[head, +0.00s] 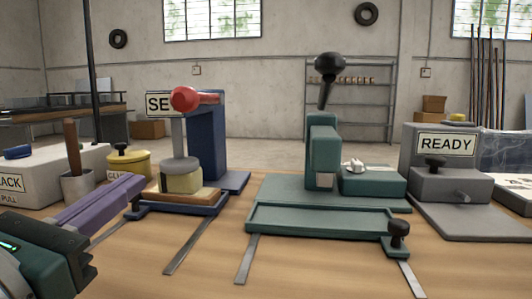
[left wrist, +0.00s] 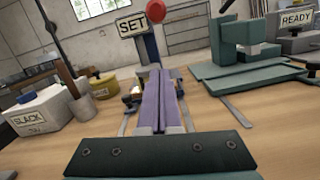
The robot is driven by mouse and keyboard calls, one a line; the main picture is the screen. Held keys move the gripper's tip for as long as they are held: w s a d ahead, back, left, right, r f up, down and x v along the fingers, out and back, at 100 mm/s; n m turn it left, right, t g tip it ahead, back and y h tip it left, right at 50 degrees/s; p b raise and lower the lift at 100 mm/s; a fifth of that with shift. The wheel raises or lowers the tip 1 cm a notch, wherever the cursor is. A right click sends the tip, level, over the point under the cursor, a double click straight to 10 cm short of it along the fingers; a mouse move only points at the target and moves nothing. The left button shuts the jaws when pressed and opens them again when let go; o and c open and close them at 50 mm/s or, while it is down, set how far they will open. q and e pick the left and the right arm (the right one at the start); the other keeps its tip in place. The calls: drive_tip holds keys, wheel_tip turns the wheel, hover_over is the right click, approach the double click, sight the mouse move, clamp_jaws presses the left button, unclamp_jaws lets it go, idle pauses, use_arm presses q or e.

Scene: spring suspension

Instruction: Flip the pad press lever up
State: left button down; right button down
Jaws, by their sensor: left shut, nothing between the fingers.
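The blue press (head: 207,140) stands left of centre with a SET sign on it. Its lever ends in a red ball (head: 184,99) and lies about level, pointing toward me. Under it a grey ram and a yellowish pad block (head: 183,180) sit over a blue-rimmed tray. The red ball also shows in the left wrist view (left wrist: 154,16). My left gripper (head: 138,181) has purple fingers, shut together and empty, reaching in low at the press's left front, below the ball. In the left wrist view the fingers hide much of the press. My right gripper is out of view.
A green press (head: 323,150) with a raised black-knobbed lever (head: 328,75) stands right of centre. A grey READY station (head: 450,170) is farther right. A yellow pot (head: 128,163), a grey cup (head: 77,186) and a SLACK box (head: 35,175) stand left. The front wooden tabletop is mostly clear.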

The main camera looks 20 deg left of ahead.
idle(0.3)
use_arm(q)
drive_tip(key=p, duration=0.3)
approach(200, 100)
drive_tip(key=w+a+f, duration=0.2)
drive_tip(key=w+f, duration=0.1)
drive_tip(key=shift+w+r, duration=0.2)
drive_tip(key=shift+r, duration=0.3)
